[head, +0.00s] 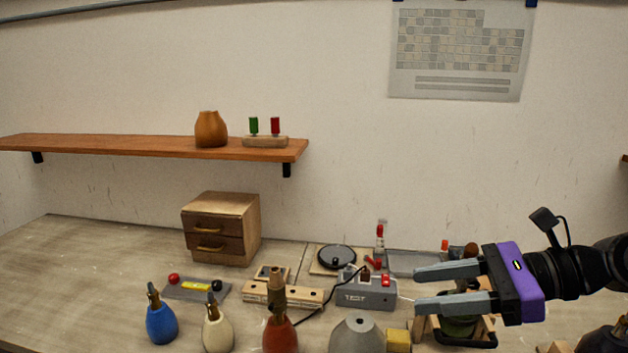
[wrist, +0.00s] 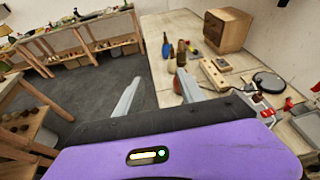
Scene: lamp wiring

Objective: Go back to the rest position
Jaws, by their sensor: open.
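My gripper (head: 416,289) is at the right of the head view, above the right part of the bench. Its two grey fingers are apart, point left, and hold nothing. In the wrist view the fingers (wrist: 155,92) are also spread, with the floor and the bench edge beyond them. A grey test box (head: 366,293) marked TEST stands on the bench, left of the fingertips in the head view. A black cable runs from it to the left. A green object in a dark holder (head: 459,326) is partly hidden behind and below the fingers.
A blue bottle (head: 161,323), a cream bottle (head: 218,335) and a red bottle (head: 279,334) stand at the bench front. A wooden drawer box (head: 221,228) stands behind. A shelf (head: 110,145) is on the wall. In the wrist view, open floor (wrist: 90,90) lies beside the bench.

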